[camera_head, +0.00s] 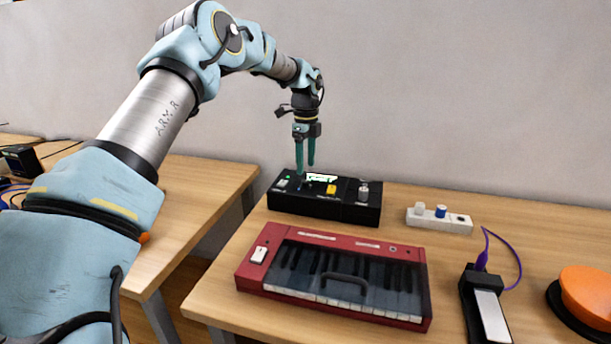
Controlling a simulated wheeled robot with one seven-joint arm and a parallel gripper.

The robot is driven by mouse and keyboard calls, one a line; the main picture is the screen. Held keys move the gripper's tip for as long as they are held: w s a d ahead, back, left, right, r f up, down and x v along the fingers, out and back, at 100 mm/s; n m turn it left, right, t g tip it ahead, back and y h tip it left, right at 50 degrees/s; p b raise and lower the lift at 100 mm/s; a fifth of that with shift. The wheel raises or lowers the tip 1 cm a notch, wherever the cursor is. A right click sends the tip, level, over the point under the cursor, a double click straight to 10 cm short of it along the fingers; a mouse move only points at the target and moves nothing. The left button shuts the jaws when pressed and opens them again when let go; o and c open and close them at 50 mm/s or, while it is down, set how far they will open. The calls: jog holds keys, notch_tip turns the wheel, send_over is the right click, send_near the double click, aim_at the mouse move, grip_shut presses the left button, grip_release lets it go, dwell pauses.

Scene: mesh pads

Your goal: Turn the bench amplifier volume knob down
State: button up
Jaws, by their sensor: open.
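A black box (325,208), which looks like the bench amplifier, sits near the back of the wooden table. It has a small lit green display, a yellow control (331,189) and a silver knob (363,192) toward its right end. I cannot read its labels, so I cannot tell for sure which control is the volume knob. My gripper (305,169) points down over the left-middle of the box, left of the silver knob. Its two green fingers are apart with nothing between them. I cannot tell how far the tips are above the box.
A red keyboard (258,285) lies in front of the box. A white strip (440,226) with white and blue knobs stands to the right. A black pedal (470,304) with a purple cable and an orange round object (588,293) are at the right. Another table stands left, across a gap.

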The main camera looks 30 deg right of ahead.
aim_at(305, 181)
jog(key=shift+f+p, duration=0.65)
jog(key=shift+f, duration=2.05)
jog(key=shift+c, duration=0.3)
grip_shut()
